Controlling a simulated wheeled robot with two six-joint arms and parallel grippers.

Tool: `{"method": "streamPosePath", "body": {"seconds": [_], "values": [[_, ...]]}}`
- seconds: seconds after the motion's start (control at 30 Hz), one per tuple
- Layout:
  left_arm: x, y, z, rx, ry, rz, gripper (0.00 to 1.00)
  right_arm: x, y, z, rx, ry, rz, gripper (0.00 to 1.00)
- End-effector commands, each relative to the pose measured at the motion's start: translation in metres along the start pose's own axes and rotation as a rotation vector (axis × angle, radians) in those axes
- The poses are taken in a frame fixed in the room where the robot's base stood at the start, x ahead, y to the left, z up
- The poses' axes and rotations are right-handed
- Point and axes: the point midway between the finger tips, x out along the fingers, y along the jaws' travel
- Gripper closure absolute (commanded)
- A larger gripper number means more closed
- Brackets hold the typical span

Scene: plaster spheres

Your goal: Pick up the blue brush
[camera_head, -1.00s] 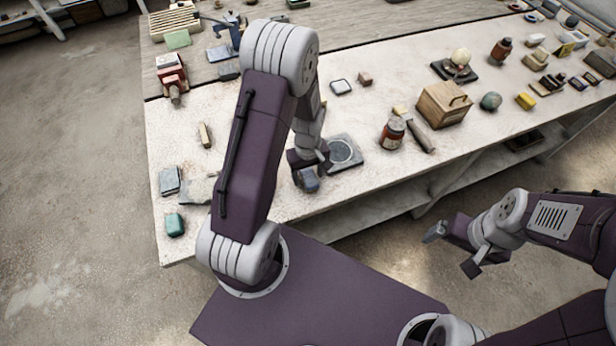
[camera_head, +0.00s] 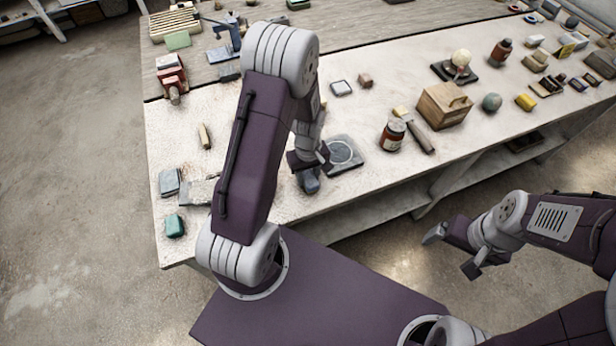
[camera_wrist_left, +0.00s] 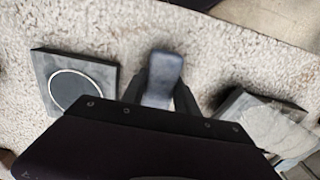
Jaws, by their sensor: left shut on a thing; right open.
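The blue brush (camera_head: 311,183) is a small blue-grey block near the front edge of the bench, partly hidden by my left gripper (camera_head: 309,165). In the left wrist view the brush (camera_wrist_left: 163,72) stands out between the two dark fingers of my left gripper (camera_wrist_left: 162,88), which are shut on it. Its lower part is hidden behind the gripper body. I cannot tell whether it touches the bench. My right gripper (camera_head: 453,251) is open and empty, off the front of the bench.
A grey square plate with a ring (camera_head: 347,154) lies right beside the left gripper. A red-brown jar (camera_head: 392,135), a hammer (camera_head: 419,135) and a wooden box (camera_head: 444,105) stand further right.

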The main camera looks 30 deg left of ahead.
Motion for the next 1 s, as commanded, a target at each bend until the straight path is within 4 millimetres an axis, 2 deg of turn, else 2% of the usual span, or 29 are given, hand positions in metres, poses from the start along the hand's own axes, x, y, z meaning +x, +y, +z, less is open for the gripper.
{"method": "streamPosePath", "body": {"seconds": [0.17,0.37,0.77,0.8,1.0], "values": [[-0.012,0.001,-0.001,0.0,0.003,0.003,1.0,-0.002,0.0,0.0,0.0,0.0,0.0,0.1],[-0.048,0.001,-0.001,0.0,0.005,0.005,1.0,-0.001,0.0,0.0,0.0,0.0,0.0,0.1],[-0.104,-0.068,0.069,0.0,0.004,0.004,1.0,0.0,0.0,0.0,0.0,0.0,0.0,0.1],[-0.099,-0.069,0.07,0.0,0.007,0.006,1.0,0.015,0.0,0.001,0.0,0.001,0.0,0.1],[-0.11,-0.078,0.08,0.0,0.003,0.003,1.0,0.03,0.001,0.003,0.0,0.0,0.0,0.1]]}}
